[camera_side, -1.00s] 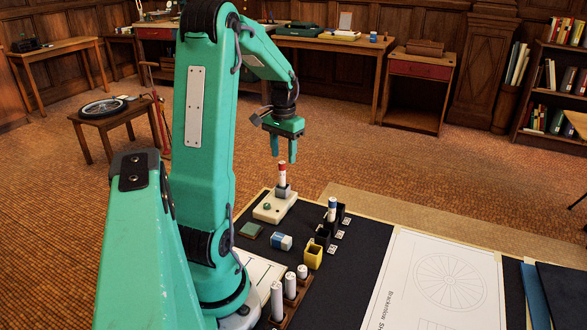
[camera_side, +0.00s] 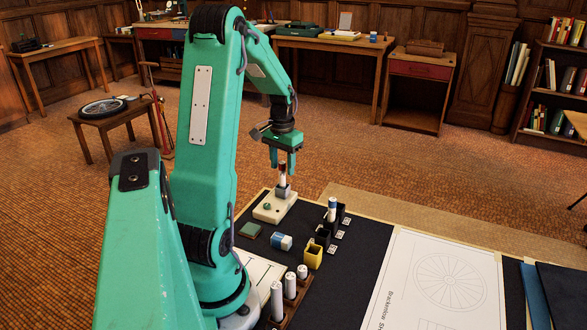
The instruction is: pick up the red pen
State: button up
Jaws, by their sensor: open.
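The red pen (camera_side: 282,177) stands upright in a grey holder on a cream base (camera_side: 273,208) at the far left corner of the dark board. It shows a white barrel with a red band, and its upper part is partly hidden or shaded by the gripper. My gripper (camera_side: 282,171) points down with its fingers open, one on each side of the pen's upper end as seen here. I cannot tell whether either finger touches the pen.
A blue-topped pen (camera_side: 332,209) stands in one of the black holders to the right. A yellow cup (camera_side: 313,257), a blue and white eraser-like block (camera_side: 281,242) and several white rolls (camera_side: 290,285) stand nearer. A drawing sheet (camera_side: 440,285) lies on the right.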

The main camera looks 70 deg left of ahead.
aim_at(282, 179)
jog(key=shift+a+f, duration=0.1)
jog(key=shift+f, duration=1.85)
jog(key=shift+c, duration=0.5)
grip_shut()
